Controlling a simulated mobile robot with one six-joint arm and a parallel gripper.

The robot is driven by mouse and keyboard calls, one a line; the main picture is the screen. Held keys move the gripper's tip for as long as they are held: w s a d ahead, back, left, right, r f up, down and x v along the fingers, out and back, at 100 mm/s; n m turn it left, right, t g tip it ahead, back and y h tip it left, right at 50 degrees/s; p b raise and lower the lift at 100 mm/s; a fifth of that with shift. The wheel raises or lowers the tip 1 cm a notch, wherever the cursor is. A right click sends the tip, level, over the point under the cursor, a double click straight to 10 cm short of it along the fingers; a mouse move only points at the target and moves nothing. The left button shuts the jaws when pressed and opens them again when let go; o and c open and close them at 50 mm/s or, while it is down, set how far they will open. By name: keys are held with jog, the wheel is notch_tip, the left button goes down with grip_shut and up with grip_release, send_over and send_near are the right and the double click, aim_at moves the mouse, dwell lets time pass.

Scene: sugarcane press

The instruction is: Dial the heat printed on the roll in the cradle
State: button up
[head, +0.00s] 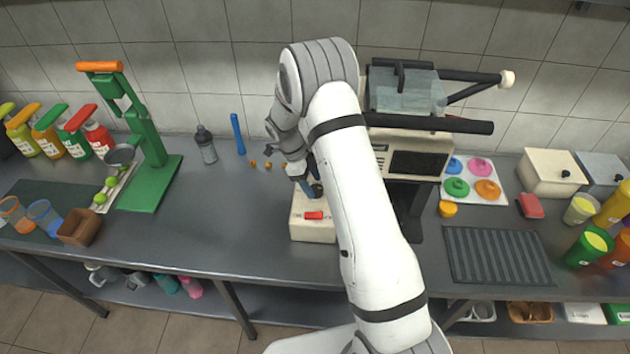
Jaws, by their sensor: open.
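A cream box (312,229) with a red switch (314,215) stands on the counter in the middle of the head view. A dark round part, possibly a dial, shows at its top, partly hidden by my gripper. My gripper (309,189) is open and points down over the back of this box, right at the dark part. I cannot tell whether it touches it. Behind my arm stands a cream press (415,140) with a dark panel and a clear hopper (405,92). I cannot make out a roll in a cradle or any printed heat; my arm hides part of this area.
A green hand press (147,185), bottles and cups stand at the left. A grey bottle (206,145) and a blue stick (238,134) stand at the back. Counter left of the box is clear.

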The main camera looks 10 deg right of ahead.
jog(key=shift+x, duration=0.8)
jog(key=shift+s+r, duration=0.1)
jog(key=shift+s, duration=0.05)
jog(key=c, duration=1)
jog(key=shift+b, duration=0.3)
